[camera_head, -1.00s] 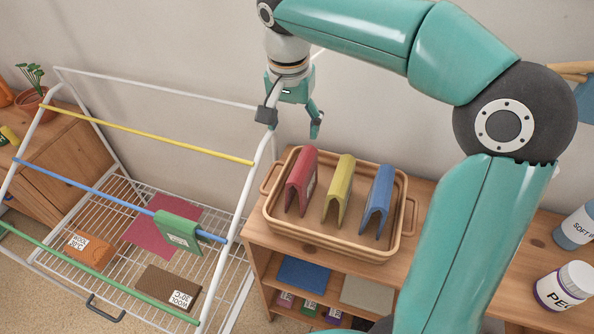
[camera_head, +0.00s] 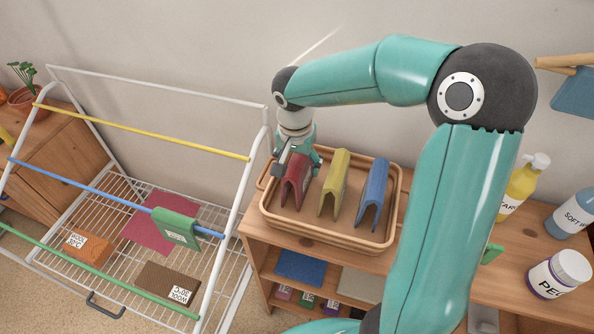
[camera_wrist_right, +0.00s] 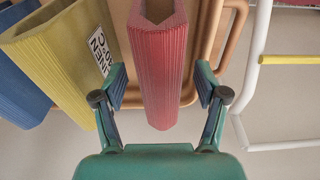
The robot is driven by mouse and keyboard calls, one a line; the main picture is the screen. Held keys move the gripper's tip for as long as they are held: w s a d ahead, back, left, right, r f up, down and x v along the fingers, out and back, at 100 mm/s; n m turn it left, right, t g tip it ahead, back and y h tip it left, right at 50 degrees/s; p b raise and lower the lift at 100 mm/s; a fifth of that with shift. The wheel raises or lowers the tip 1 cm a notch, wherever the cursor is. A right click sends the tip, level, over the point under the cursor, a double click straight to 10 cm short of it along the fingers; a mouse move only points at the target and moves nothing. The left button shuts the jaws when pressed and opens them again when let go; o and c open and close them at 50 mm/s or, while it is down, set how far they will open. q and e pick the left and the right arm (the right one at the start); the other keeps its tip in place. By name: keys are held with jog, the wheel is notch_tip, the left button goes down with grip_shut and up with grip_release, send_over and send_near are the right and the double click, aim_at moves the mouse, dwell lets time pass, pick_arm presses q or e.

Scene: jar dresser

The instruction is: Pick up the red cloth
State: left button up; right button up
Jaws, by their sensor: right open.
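The red cloth (camera_head: 297,186) is a folded, ridged piece standing like a tent at the left end of the wicker tray (camera_head: 330,238). My right gripper (camera_head: 297,167) is over the top of the red cloth in the head view. In the right wrist view, the red cloth (camera_wrist_right: 160,75) stands between the two open fingers of my right gripper (camera_wrist_right: 163,92), with a gap on each side. The fingers do not touch it. My left gripper is not in view.
A yellow cloth (camera_head: 334,185) and a blue cloth (camera_head: 373,195) stand beside the red one in the tray. A white drying rack (camera_head: 258,150) with coloured rods stands left. A flat dark red cloth (camera_head: 150,232) lies on its grid. Bottles (camera_head: 560,272) stand at right.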

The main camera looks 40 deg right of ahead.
jog(key=shift+w+d+f, duration=0.1)
jog(key=shift+f, duration=0.75)
jog(key=c, duration=1.3)
jog(key=shift+o, duration=0.2)
jog(key=shift+r, duration=0.1)
notch_tip(320, 180, up, 20)
jog(key=o, duration=0.5)
jog(key=shift+c, duration=1.2)
